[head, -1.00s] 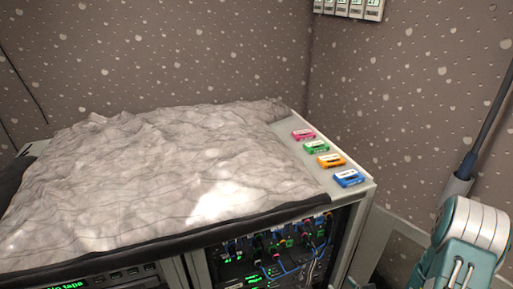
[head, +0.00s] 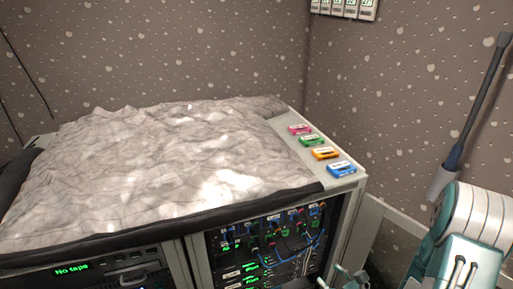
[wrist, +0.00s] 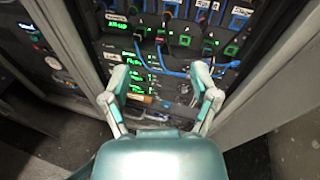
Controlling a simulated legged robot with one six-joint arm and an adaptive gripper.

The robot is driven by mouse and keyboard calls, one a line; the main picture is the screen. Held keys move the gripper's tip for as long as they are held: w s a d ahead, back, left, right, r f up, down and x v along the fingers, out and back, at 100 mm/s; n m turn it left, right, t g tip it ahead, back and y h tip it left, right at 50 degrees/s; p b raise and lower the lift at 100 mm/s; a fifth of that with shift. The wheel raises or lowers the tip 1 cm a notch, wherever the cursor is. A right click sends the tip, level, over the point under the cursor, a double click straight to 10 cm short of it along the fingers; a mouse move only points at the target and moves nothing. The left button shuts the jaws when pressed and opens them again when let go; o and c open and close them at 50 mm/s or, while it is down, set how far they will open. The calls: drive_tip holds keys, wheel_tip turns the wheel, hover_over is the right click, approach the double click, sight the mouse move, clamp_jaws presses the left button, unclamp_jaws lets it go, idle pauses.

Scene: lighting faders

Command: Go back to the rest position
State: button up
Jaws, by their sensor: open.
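My gripper (wrist: 160,105) shows in the wrist view with its two fingers apart and nothing between them. It faces the front of the rack panel (wrist: 180,62), which has cables and green displays. I cannot tell how far the fingertips are from the panel. In the head view, a part of my gripper shows at the bottom edge, in front of the rack's lower right. My arm stands at the right of that view.
The console top carries a crumpled grey terrain surface (head: 160,165). Pink (head: 300,129), green (head: 311,141), orange (head: 325,153) and blue (head: 341,169) cassettes lie along its right ledge. Blue cables (head: 305,245) hang on the rack front. Speckled walls (head: 410,90) meet behind.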

drive_tip(key=s+a+r+n+g+y, duration=0.2)
drive_tip(key=s+a+r+n+g, duration=0.95)
drive_tip(key=n, duration=0.55)
drive_tip(key=s+d+r+n+t+h, duration=0.1)
drive_tip(key=s+d+r+n+h, duration=0.1)
drive_tip(key=r+n+h, duration=0.3)
drive_tip(key=s+d+r+n+t+h, duration=0.2)
drive_tip(key=d+r+n+h, duration=0.3)
drive_tip(key=r, duration=0.3)
drive_tip(key=shift+s+r+n+h, duration=0.15)
drive_tip(key=shift+s+n+h, duration=0.15)
drive_tip(key=shift+n+h, duration=0.25)
drive_tip(key=shift+t, duration=0.25)
drive_tip(key=shift+c, duration=1.4)
drive_tip(key=shift+a, duration=0.15)
